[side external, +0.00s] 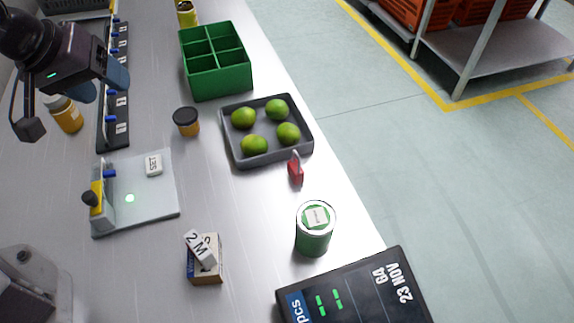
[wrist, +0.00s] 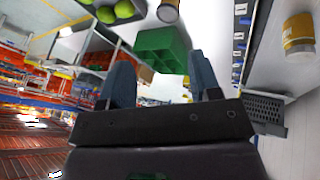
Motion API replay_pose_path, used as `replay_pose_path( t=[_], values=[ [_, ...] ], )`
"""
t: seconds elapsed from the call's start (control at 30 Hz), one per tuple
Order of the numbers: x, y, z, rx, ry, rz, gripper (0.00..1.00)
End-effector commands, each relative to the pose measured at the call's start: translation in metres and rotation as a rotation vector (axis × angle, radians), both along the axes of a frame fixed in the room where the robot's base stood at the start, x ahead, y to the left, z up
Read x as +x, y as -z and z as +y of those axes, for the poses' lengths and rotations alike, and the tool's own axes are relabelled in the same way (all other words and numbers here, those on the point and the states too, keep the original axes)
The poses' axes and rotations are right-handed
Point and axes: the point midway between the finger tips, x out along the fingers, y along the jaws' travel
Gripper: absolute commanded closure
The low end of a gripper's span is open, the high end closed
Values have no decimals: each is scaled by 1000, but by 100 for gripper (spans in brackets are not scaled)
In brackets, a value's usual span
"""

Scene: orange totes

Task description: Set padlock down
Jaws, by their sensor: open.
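A small red padlock (side external: 295,172) stands on the metal table, just in front of the right part of the grey tray (side external: 231,148), in the side view. My gripper (side external: 101,84) is at the upper left of the side view, above the table's left part and well apart from the padlock. Its two blue fingers are spread. In the wrist view, my gripper (wrist: 160,70) has nothing between its fingers. I cannot make out the padlock in the wrist view.
Several limes lie in the grey tray. A green divided crate (side external: 219,92), dark-lidded jar (side external: 186,122), green can (side external: 313,238), small box (side external: 207,270) and black display (side external: 355,290) stand around. A yellow jar (side external: 66,114) stands below my gripper. Bare table lies between the tray and small box.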

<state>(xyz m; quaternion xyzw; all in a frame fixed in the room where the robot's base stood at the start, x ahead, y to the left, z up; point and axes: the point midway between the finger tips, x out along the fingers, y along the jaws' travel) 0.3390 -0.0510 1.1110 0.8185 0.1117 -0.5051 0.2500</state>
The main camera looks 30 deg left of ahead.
Motion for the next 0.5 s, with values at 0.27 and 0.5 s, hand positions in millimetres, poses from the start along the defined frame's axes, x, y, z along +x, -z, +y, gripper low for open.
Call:
replay_pose_path(
  t=[0.27,0.5],
  values=[
    [27,95,-62,-440,-279,85,43],
    [31,147,-122,-919,-624,218,43]
  ],
)
